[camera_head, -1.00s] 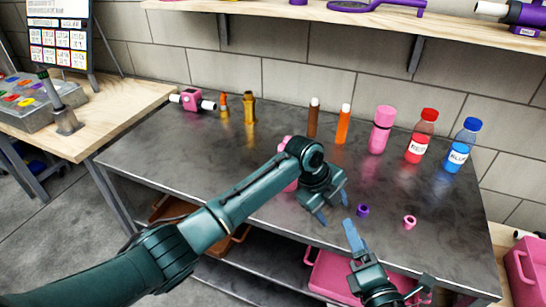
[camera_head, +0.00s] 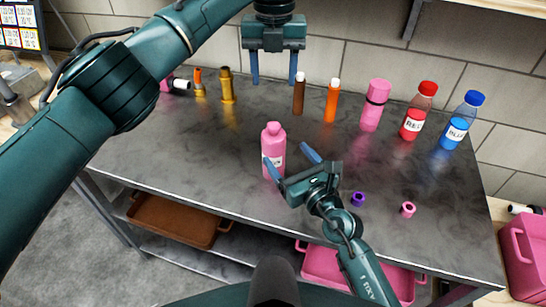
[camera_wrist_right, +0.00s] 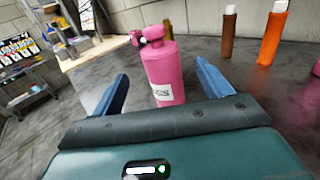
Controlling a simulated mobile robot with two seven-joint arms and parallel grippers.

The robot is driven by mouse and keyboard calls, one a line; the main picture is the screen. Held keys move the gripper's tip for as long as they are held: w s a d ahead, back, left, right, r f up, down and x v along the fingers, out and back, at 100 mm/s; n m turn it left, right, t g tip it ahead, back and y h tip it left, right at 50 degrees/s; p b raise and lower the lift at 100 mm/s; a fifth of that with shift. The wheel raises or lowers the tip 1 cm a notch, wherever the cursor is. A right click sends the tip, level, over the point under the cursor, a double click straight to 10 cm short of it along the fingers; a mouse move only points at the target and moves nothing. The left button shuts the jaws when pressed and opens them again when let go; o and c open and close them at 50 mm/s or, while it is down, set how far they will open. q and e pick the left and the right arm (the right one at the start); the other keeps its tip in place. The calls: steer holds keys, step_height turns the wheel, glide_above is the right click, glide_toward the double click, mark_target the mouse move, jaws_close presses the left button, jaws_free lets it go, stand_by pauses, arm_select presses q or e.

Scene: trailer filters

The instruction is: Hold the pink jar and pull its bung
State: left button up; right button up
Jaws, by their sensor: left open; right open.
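A pink jar (camera_head: 273,160) with a white label stands upright near the front middle of the grey table. It also shows in the right wrist view (camera_wrist_right: 167,72), standing between and beyond the open fingers. A narrow pink top (camera_head: 273,128) sits on it; I cannot tell bung from neck. My right gripper (camera_head: 290,162) is open at the jar's right front, with one finger overlapping the jar in the head view; contact is unclear. My left gripper (camera_head: 274,80) is open, empty and pointing down, above and behind the jar in the picture.
Along the back of the table (camera_head: 225,185) stand brown (camera_head: 299,95) and orange (camera_head: 331,103) tubes, a pink cylinder with a dark band (camera_head: 372,112), and red (camera_head: 412,122) and blue (camera_head: 457,130) bottles. Purple (camera_head: 358,199) and pink (camera_head: 407,209) rings lie at the front right.

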mark_target(274, 125)
steer(key=x, duration=0.7)
steer(key=shift+w+a, duration=0.2)
steer(key=shift+w, duration=0.15)
steer(key=c, duration=1.5)
steer(key=shift+o, duration=0.2)
arm_select(q)
step_height(274, 125, down, 12)
steer(key=n, duration=0.3)
steer(key=n+t, duration=0.1)
steer(key=n, duration=0.2)
steer(key=shift+s+f+t+y, duration=0.1)
steer(key=shift+t+y, duration=0.2)
steer(key=shift+y, duration=0.1)
steer(key=shift+c, duration=0.5)
jaws_close()
